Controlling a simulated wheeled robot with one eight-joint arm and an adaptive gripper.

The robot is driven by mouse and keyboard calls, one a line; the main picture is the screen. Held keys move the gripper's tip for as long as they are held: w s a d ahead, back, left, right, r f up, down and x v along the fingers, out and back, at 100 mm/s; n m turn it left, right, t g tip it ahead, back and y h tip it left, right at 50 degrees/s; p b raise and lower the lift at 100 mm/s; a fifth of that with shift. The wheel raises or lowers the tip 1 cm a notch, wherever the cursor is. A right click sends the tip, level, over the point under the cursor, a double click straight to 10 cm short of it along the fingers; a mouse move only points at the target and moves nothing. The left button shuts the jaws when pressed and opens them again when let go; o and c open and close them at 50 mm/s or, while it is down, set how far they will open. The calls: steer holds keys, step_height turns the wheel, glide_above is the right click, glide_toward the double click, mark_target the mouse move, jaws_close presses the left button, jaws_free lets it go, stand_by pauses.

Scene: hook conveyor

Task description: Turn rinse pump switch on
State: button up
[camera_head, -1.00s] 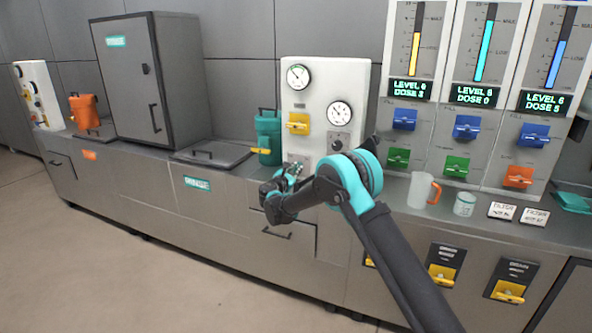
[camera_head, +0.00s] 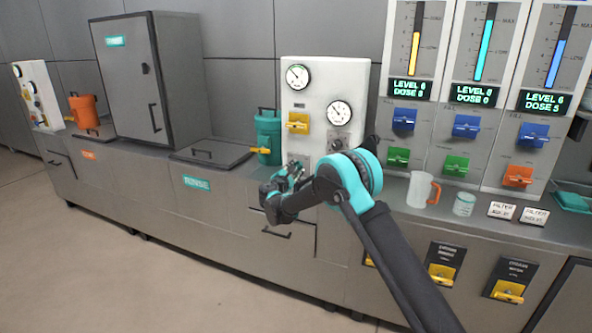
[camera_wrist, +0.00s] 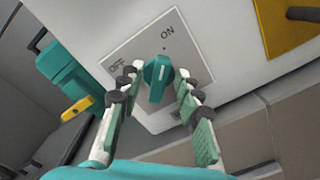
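The rinse pump switch is a teal rotary knob (camera_wrist: 157,78) on a grey plate (camera_wrist: 128,45) marked OFF and ON. In the wrist view my gripper (camera_wrist: 154,82) is open, with one finger on each side of the knob. Whether a fingertip touches the knob I cannot tell. The knob stands between the OFF and ON marks. In the head view my gripper (camera_head: 287,178) is at the lower left of the white panel (camera_head: 327,78) and hides the knob.
Two gauges and a yellow valve handle (camera_head: 298,123) sit on the panel above. A teal canister (camera_head: 268,137) stands just left of it. To the right are a clear jug (camera_head: 420,190) and dosing columns with coloured handles. The floor in front is clear.

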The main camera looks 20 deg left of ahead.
steer(key=s, duration=1.2)
steer(key=shift+a, duration=0.25)
